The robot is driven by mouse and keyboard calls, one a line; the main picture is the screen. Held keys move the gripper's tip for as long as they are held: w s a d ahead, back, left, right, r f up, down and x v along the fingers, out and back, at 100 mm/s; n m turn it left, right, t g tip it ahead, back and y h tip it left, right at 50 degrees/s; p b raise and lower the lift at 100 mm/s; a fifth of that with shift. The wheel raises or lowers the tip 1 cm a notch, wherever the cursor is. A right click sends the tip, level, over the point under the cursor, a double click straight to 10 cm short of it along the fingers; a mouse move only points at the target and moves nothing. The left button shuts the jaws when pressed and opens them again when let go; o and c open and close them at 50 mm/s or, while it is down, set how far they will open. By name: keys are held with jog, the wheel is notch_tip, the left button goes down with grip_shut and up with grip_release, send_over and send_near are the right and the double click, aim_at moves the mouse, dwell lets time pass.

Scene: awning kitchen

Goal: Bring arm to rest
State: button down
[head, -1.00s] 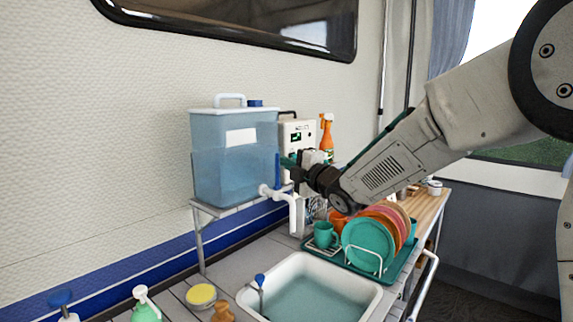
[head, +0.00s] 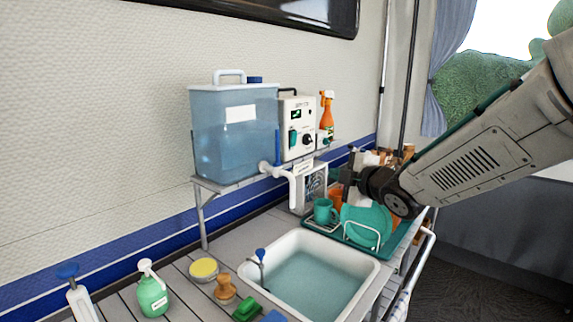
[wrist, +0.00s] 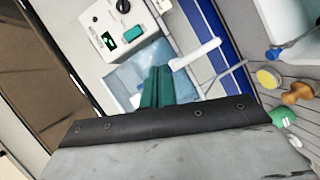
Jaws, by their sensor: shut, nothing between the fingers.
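My gripper (head: 343,185) is at the end of my arm, which reaches in from the right in the head view. My wrist partly hides the plates (head: 362,226) in the head view.
A sink (head: 312,279) with water is in the counter. A green rack tray (head: 396,240) holds plates and a green mug (head: 323,211). The water tank (head: 235,135) stands on a raised shelf.

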jog(key=s+d+f+m+g+h, duration=0.6)
jog(key=s+d+f+m+h, duration=0.15)
jog(key=s+d+m, duration=0.4)
jog(key=s+r+m+g, duration=0.1)
jog(key=s+m+g, duration=0.6)
jog(key=s, duration=2)
jog(key=shift+r+m+y, duration=0.15)
jog(key=shift+m+y, duration=0.3)
jog(key=shift+m, duration=0.1)
